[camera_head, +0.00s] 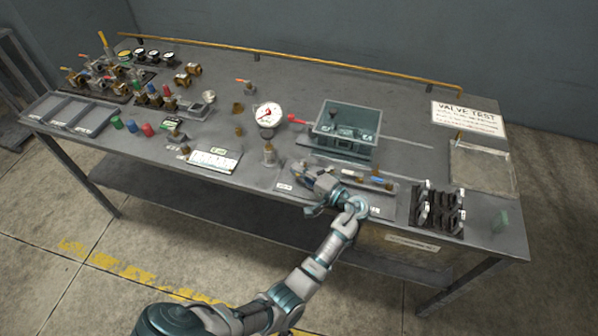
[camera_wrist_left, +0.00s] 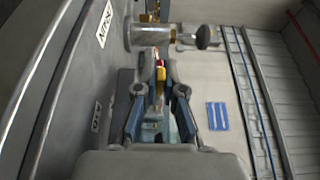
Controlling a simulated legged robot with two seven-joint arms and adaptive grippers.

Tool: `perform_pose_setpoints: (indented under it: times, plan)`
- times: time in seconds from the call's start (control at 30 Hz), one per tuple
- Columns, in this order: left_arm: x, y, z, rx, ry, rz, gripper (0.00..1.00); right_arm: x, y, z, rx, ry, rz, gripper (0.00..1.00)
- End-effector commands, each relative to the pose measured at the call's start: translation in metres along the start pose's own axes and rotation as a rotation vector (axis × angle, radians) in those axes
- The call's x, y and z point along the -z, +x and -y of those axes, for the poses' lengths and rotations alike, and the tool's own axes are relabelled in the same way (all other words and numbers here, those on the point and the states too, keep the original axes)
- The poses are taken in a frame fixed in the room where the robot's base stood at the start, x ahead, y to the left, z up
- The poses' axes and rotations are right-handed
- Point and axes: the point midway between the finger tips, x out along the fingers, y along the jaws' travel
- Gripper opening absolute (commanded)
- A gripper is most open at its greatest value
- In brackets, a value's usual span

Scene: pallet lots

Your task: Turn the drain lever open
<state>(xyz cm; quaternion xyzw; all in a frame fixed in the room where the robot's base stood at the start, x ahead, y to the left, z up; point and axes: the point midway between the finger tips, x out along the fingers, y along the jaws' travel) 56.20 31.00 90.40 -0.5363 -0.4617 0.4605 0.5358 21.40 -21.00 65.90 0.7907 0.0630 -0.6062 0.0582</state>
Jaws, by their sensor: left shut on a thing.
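My left gripper (camera_head: 312,184) is low over the bench near its front edge, to the right of the pressure gauge (camera_head: 268,115) and its upright fitting (camera_head: 269,153). In the left wrist view, the gripper (camera_wrist_left: 158,82) is shut on a small red and yellow lever (camera_wrist_left: 160,74). Just beyond the fingertips is a metal fitting (camera_wrist_left: 150,36) with a brass part and a dark knob (camera_wrist_left: 206,37). In the head view the gripper hides the held lever. My right gripper is not in view.
A teal bin (camera_head: 347,130) stands behind the gripper. A dark rack (camera_head: 438,208) and a shallow tray (camera_head: 483,168) are to the right. A white card (camera_head: 214,158) lies left. Valves and fittings (camera_head: 105,75) crowd the far left. A yellow pipe (camera_head: 290,58) runs along the back.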

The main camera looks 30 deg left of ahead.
Motion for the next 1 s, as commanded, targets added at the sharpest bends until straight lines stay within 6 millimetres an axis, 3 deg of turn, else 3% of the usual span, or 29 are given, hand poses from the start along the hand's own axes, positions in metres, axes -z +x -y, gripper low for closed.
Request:
perform_pose_setpoints:
  times: [0.43, 0.47, 0.5, 0.77, 0.87, 1.0]
  plan:
    - [0.001, -0.001, -0.003, -0.005, 0.005, 0.003, 0.0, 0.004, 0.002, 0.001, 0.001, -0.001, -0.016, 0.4]
    - [0.001, -0.001, -0.003, -0.005, 0.005, 0.003, 0.15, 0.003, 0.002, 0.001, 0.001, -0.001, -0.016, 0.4]
    - [0.001, -0.001, -0.003, -0.004, 0.005, 0.004, 0.19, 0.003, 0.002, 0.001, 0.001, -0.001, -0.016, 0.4]
    - [-0.001, -0.001, 0.0, -0.002, 0.001, 0.006, 0.19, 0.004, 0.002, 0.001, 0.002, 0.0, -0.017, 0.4]
    - [-0.001, -0.006, 0.0, -0.002, 0.001, 0.006, 0.19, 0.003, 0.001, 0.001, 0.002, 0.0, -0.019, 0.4]
    - [0.0, -0.029, -0.001, -0.003, 0.001, 0.004, 0.19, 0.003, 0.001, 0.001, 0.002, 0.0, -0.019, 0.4]
